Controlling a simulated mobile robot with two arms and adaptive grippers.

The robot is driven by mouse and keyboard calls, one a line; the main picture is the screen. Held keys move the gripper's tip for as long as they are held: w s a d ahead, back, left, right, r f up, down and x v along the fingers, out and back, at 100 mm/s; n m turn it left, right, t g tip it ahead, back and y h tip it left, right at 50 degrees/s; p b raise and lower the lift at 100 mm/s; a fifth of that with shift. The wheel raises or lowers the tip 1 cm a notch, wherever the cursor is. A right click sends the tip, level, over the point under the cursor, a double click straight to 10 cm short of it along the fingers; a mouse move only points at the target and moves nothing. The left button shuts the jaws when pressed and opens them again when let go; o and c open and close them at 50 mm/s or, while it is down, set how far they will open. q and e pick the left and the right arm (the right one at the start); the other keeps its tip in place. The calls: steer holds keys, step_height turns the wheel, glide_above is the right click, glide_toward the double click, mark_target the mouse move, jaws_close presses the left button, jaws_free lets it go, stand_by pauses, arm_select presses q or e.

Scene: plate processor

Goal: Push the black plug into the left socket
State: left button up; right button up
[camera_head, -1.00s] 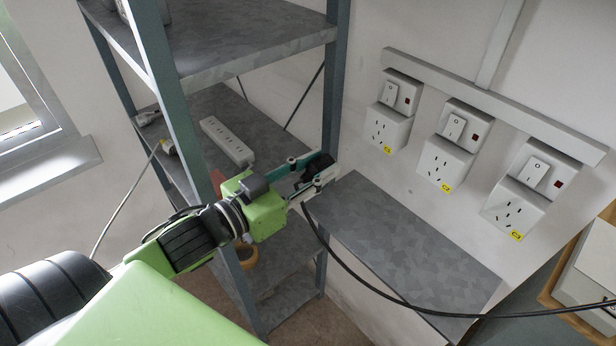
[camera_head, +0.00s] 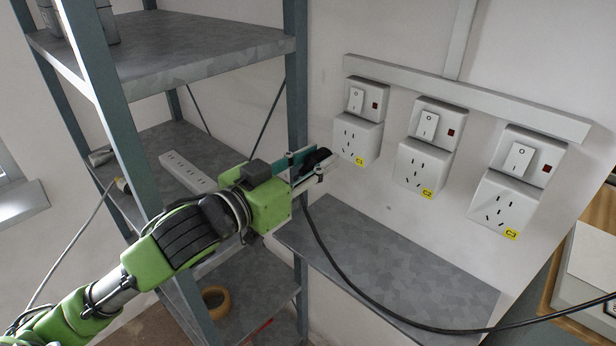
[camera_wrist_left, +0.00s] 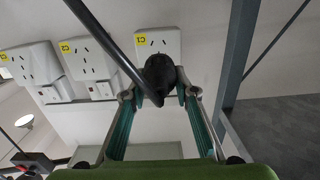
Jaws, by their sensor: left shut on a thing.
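The black plug (camera_head: 316,158) is between the fingertips of my left gripper (camera_head: 310,165), which is shut on it. A black cable hangs from the plug. The left socket (camera_head: 357,139), labelled C1, is on the wall just right of the plug in the head view. In the left wrist view the plug (camera_wrist_left: 159,74) sits between the fingertips (camera_wrist_left: 158,95), in front of the lower part of the C1 socket (camera_wrist_left: 158,42). The plug's pins are hidden, and I cannot tell whether it touches the socket. My right gripper is not in view.
Two more sockets, C2 (camera_head: 424,167) and C3 (camera_head: 503,203), are to the right. A grey shelf board (camera_head: 390,270) lies below them. A metal rack (camera_head: 296,70) stands at the left, with a white power strip (camera_head: 186,172). The black cable (camera_head: 350,277) loops across to the right.

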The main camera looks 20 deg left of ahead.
mark_target(349, 140)
arm_select(q)
steer(key=p+x, duration=0.1)
steer(key=x, duration=0.1)
steer(key=shift+w+d+r, duration=0.15)
steer(key=shift+w, duration=0.2)
steer(key=shift+x, duration=1.45)
steer(key=shift+p, duration=0.45)
steer(key=shift+p, duration=0.5)
steer(key=shift+w+d, duration=0.2)
steer(key=shift+w, duration=0.3)
steer(key=o, duration=1.2)
